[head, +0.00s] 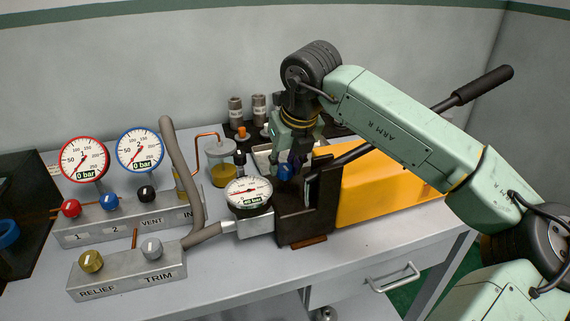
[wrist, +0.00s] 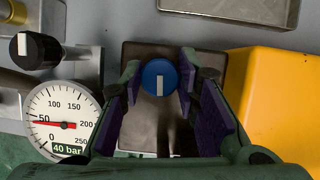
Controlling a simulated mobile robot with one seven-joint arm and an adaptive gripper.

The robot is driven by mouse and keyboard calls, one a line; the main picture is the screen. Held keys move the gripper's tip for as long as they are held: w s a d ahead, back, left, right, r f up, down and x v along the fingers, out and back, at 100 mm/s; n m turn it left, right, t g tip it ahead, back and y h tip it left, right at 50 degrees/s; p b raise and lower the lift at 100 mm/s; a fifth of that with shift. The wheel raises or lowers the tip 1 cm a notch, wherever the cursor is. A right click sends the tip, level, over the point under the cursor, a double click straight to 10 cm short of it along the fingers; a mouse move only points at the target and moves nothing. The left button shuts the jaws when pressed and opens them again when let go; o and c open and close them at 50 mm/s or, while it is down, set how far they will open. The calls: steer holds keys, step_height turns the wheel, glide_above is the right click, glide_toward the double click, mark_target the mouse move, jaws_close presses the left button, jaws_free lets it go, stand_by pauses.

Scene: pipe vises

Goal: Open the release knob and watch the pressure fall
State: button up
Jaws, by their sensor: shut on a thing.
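The blue release knob (wrist: 158,79) with a white pointer mark sits on the dark pump block (head: 308,226). In the head view the knob (head: 285,172) is partly hidden by my gripper (head: 291,163). In the wrist view the two purple-padded fingers of my gripper (wrist: 159,76) lie on either side of the knob, shut on it. The knob's white mark points toward the bottom of the wrist view. The pump gauge (head: 248,191) has a red needle and a display of 40 bar; it also shows in the wrist view (wrist: 62,118).
The red gauge 1 (head: 84,159) and blue gauge 2 (head: 140,150) both read 0 bar. Manifold blocks with knobs stand at left, joined to the pump by a grey hose (head: 182,170). The yellow pump body (head: 385,193) and black-gripped lever (head: 485,84) lie right.

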steer(key=n+y+b, duration=0.1)
steer(key=n, duration=0.2)
steer(key=shift+g, duration=0.3)
steer(key=n+g+y, duration=0.1)
steer(key=n, duration=0.2)
steer(key=shift+n, duration=0.4)
steer(key=n+g, duration=0.1)
steer(key=n, duration=0.2)
steer(key=shift+w+r+n+y, duration=0.1)
steer(key=shift+n+y, duration=0.2)
steer(key=shift+n+g+p, duration=0.7)
steer(key=shift+n+g, duration=0.2)
steer(key=shift+n, duration=1)
steer(key=o, duration=1.2)
steer(key=shift+c, duration=0.2)
steer(key=shift+d, duration=0.1)
